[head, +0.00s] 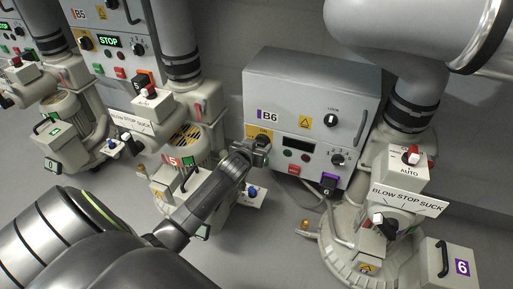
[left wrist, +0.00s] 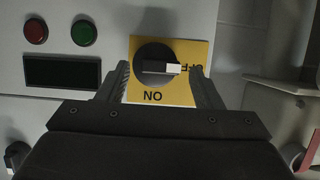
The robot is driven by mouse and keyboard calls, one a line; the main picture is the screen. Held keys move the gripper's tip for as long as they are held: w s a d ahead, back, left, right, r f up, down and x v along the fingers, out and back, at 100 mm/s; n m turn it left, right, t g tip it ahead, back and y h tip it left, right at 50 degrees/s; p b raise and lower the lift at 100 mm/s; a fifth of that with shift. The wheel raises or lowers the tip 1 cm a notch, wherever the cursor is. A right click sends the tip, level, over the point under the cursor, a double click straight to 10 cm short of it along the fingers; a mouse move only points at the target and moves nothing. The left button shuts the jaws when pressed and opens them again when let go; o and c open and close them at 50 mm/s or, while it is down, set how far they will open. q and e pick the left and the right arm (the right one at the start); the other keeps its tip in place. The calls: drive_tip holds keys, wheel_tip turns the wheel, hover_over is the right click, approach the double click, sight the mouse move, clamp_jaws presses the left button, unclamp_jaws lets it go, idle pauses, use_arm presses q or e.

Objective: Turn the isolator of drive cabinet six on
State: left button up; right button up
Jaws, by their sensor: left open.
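Drive cabinet six, labelled B6 (head: 270,114), is a grey box on the wall. Its isolator is a dark round knob (left wrist: 154,62) on a yellow plate (head: 262,132) at the cabinet's lower left. In the left wrist view, which is upside down, the knob's white mark points right to the OFF label; ON stands below the knob. My left gripper (head: 262,148) is at the isolator, hiding most of it in the head view. In the left wrist view my left gripper (left wrist: 163,78) is open, a finger on each side of the knob with gaps. My right gripper is not in view.
Beside the isolator are a red button (left wrist: 36,31), a green button (left wrist: 84,33) and a dark display (left wrist: 62,72). Blower 6 with its BLOW STOP SUCK sign (head: 409,200) stands at the right. Cabinet B5 (head: 100,14) and other blowers stand at the left.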

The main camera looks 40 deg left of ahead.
use_arm(q)
drive_tip(key=c, duration=1)
